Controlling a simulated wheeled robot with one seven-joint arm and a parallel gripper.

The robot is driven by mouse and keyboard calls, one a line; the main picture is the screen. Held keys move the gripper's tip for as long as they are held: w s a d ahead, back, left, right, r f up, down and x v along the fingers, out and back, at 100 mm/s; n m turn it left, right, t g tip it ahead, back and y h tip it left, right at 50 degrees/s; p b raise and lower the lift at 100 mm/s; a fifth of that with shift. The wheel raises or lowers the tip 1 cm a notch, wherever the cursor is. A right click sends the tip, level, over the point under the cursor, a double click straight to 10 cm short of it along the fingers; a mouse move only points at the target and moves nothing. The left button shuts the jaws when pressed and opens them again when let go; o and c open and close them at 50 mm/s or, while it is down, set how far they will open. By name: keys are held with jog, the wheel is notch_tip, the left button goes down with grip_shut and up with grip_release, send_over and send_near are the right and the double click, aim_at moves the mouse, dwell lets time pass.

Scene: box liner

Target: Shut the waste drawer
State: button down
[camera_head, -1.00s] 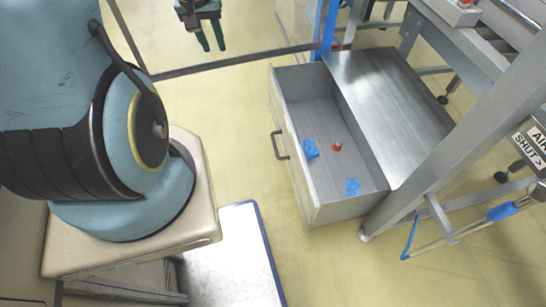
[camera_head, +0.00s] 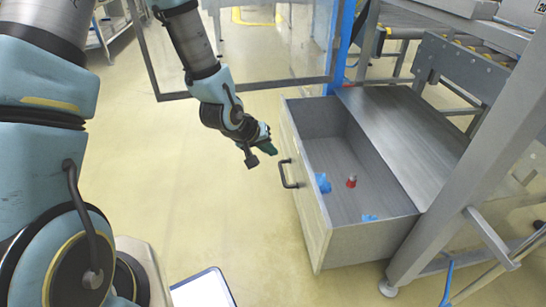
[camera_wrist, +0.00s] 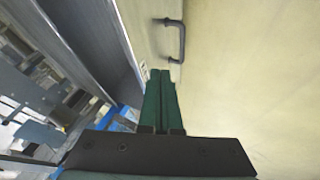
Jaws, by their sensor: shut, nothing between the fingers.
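The waste drawer (camera_head: 318,240) stands pulled open from under a grey metal bench. Its front panel has a dark handle (camera_head: 288,174) and faces left. Two blue scraps (camera_head: 323,183) and a small red piece (camera_head: 351,181) lie inside it. My gripper (camera_head: 270,146) is just left of the drawer front, near its far end, beside the handle. In the wrist view the green fingers (camera_wrist: 162,100) are together with nothing between them, pointing along the pale drawer front, and the handle (camera_wrist: 177,38) shows beyond their tips. I cannot tell whether the fingers touch the panel.
A metal bench leg (camera_head: 470,150) rises at the drawer's right front. A blue post (camera_head: 346,45) and a clear framed panel (camera_head: 240,50) stand behind. A white, blue-edged board (camera_head: 203,290) is at the lower middle. The floor left of the drawer is clear.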

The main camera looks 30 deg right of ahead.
jog(key=b, duration=0.2)
send_near(300, 163)
notch_tip(300, 163, down, 4)
jog(key=w, duration=0.2)
jog(key=shift+s+d+r+b, duration=0.25)
jog(key=shift+s+d, duration=0.15)
jog(key=shift+d, duration=0.2)
jog(key=shift+s+d+r+b, duration=0.2)
jog(key=shift+s+d, duration=0.15)
jog(key=shift+d, duration=0.25)
